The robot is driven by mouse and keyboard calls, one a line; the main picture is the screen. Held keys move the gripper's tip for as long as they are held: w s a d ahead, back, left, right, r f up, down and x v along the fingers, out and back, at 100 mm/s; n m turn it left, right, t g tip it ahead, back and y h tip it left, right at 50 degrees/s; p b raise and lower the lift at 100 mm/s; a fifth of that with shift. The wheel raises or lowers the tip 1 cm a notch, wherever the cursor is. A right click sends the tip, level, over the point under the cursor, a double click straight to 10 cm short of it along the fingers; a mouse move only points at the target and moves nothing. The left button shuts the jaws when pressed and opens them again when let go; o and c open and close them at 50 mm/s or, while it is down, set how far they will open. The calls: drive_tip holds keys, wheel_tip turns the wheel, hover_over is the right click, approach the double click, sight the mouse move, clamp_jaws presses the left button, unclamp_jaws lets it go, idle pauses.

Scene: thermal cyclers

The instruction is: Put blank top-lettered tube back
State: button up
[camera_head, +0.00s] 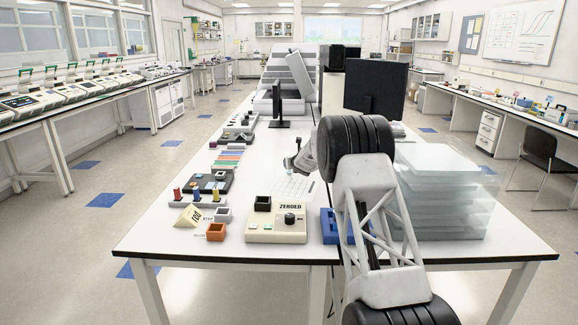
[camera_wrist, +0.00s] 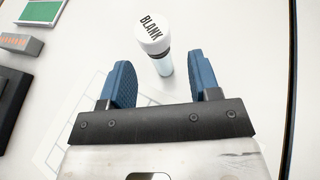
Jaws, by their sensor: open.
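A tube with a white cap (camera_wrist: 152,32) lettered BLANK on top shows in the wrist view, with a pale clear body below the cap. It is just ahead of my gripper (camera_wrist: 160,62), whose two blue fingers are spread, one on each side of the tube's lower body. A gap shows between the tube and each finger. I cannot tell whether the tube stands free on the bench. In the head view my gripper (camera_head: 292,166) is low over the middle of the white bench, partly behind my arm; the tube is too small to make out there.
A ZEROED-labelled device (camera_head: 276,229), a black open box (camera_head: 263,203), an orange open box (camera_head: 215,232) and a blue holder (camera_head: 330,226) stand near the front. Colored pegs (camera_head: 196,196) stand left. Clear stacked boxes (camera_head: 445,195) and a monitor (camera_head: 375,87) are right.

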sight(289, 156)
drive_tip(key=shift+x, duration=2.2)
drive_tip(key=shift+a+f, duration=0.1)
drive_tip(key=shift+c, duration=0.5)
drive_tip(key=c, duration=0.9)
drive_tip(key=shift+r, duration=1.75)
drive_tip(key=s+d+r, duration=0.1)
drive_tip(key=s+d, duration=0.1)
drive_tip(key=s, duration=1.3)
drive_tip(key=shift+s+d+r, duration=0.25)
drive_tip(key=shift+s+d, duration=0.05)
drive_tip(key=shift+s, duration=0.1)
